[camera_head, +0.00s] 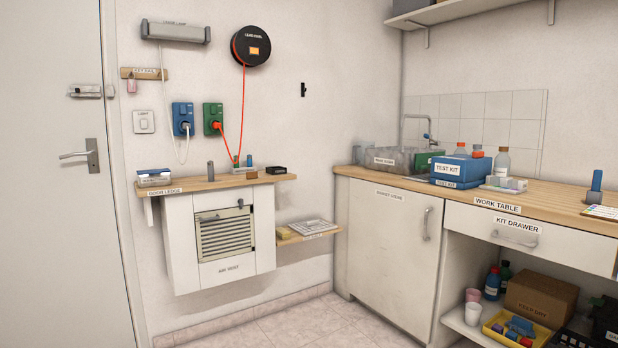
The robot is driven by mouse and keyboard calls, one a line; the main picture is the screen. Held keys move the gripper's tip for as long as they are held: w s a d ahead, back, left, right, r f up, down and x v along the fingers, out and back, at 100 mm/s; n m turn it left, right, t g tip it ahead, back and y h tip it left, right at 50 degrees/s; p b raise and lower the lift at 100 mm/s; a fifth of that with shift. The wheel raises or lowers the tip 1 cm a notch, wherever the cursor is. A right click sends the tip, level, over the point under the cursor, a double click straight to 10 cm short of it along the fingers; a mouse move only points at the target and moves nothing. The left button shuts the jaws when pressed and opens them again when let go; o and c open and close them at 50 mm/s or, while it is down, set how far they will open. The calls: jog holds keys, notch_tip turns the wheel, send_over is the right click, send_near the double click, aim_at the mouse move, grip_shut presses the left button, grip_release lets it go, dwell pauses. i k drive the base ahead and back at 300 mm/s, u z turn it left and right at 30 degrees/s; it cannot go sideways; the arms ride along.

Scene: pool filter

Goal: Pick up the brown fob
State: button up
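I cannot make out a clearly brown fob. A small pinkish-brown tag (132,86) hangs from the wooden key rail (150,73) on the wall at the upper left, right of the door. It is too small to tell whether it is the fob. My gripper is not in view.
Below the rail is the door ledge (222,182), with a grey post (210,171) and small boxes on it. A white cord and a red cord hang above it. The work table (540,204) runs along the right, over an open shelf. The tiled floor (292,322) between is clear.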

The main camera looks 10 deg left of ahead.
aim_at(254, 174)
jog(key=u, duration=0.6)
jog(key=i, duration=0.5)
jog(key=u, duration=1.2)
jog(key=i, duration=2.3)
jog(key=z, duration=0.85)
